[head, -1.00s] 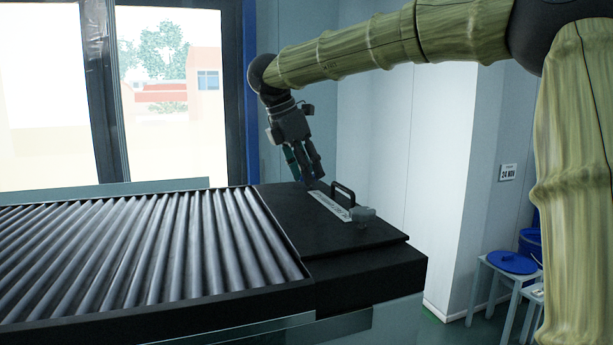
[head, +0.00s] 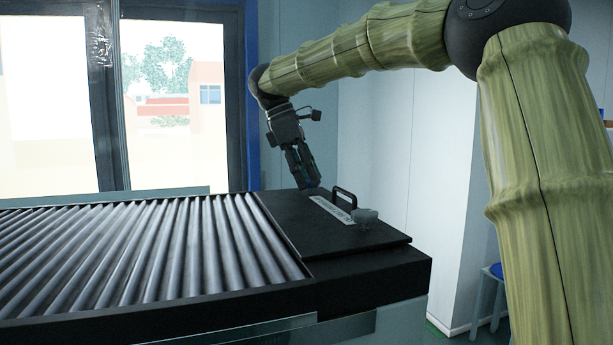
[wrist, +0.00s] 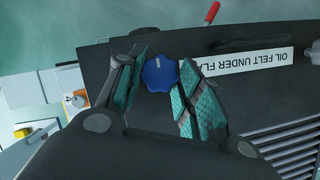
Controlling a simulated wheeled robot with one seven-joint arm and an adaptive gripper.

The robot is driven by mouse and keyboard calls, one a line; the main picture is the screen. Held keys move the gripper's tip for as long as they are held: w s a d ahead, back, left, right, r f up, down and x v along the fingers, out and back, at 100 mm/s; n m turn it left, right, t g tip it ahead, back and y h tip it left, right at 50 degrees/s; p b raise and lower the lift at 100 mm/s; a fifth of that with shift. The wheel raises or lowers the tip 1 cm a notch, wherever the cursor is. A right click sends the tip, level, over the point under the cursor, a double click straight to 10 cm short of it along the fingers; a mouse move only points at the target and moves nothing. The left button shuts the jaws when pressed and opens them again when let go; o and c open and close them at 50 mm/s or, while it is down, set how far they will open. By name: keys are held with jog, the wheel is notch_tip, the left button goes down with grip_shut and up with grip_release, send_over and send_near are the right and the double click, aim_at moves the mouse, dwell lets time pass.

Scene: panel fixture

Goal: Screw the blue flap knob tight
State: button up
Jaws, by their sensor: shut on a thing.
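The blue flap knob (wrist: 159,73) is a small lobed knob with a pale mark on its top. In the wrist view it sits between the green-padded fingers of my gripper (wrist: 163,70), which is shut on it. In the head view my gripper (head: 309,182) points down at the far edge of the black flap (head: 345,243); only a trace of blue shows at its fingertips. The flap lies flat and bears a white label (head: 331,209), read in part as "OIL FELT UNDER FLA" in the wrist view.
A black handle (head: 345,197) stands up on the flap beside the label, with a grey block-like piece (head: 365,215) near it. A bed of metal rollers (head: 150,245) lies to the left. A red-handled thing (wrist: 212,12) shows in the wrist view. A pale wall stands behind.

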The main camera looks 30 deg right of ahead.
jog(key=shift+f, duration=0.1)
jog(key=o, duration=1)
jog(key=shift+d, duration=0.1)
jog(key=shift+o, duration=0.2)
jog(key=v, duration=1.2)
jog(key=shift+d, duration=0.1)
